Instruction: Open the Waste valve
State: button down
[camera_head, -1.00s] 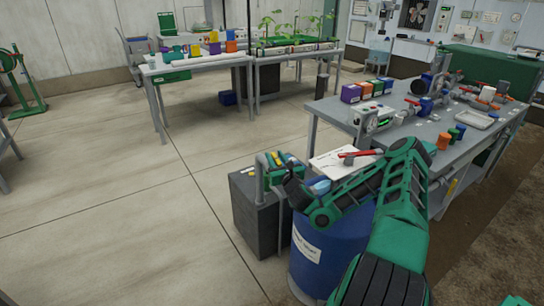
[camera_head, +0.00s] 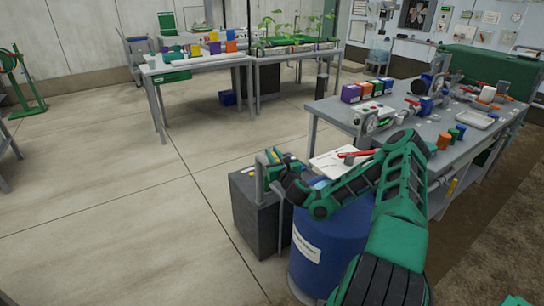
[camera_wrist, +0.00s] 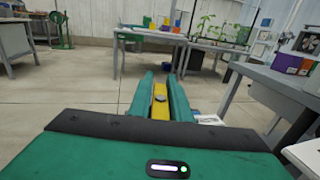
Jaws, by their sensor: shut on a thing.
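My gripper (camera_head: 273,158) is shut on a yellow lever handle (camera_wrist: 160,101). In the wrist view the two green fingers (camera_wrist: 161,80) lie along both sides of the handle, and a round grey bolt shows on it. In the head view the handle is mostly hidden between the fingers, above a grey upright pipe (camera_head: 260,180) beside a dark grey box (camera_head: 250,215). The valve body is hidden. No readable label shows which valve this is.
A blue barrel (camera_head: 330,245) with a white label stands under my arm. A workbench (camera_head: 335,109) with a red lever (camera_head: 356,154) and other valves is at right.

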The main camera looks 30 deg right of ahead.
jog(key=shift+r+n+y, duration=0.15)
jog(key=shift+n+y, duration=0.25)
jog(key=shift+y, duration=0.2)
jog(key=shift+a+n+y, duration=0.25)
jog(key=shift+n+y, duration=0.3)
jog(key=shift+y, duration=0.3)
jog(key=shift+a+n+y, duration=0.2)
jog(key=shift+n+y, duration=0.35)
jog(key=shift+y, duration=0.3)
jog(key=shift+f, duration=0.2)
jog(key=c, duration=1.7)
grip_release()
jog(key=s, duration=1)
jog(key=shift+s+d, duration=0.3)
jog(key=shift+s, duration=0.05)
jog(key=shift+s, duration=0.1)
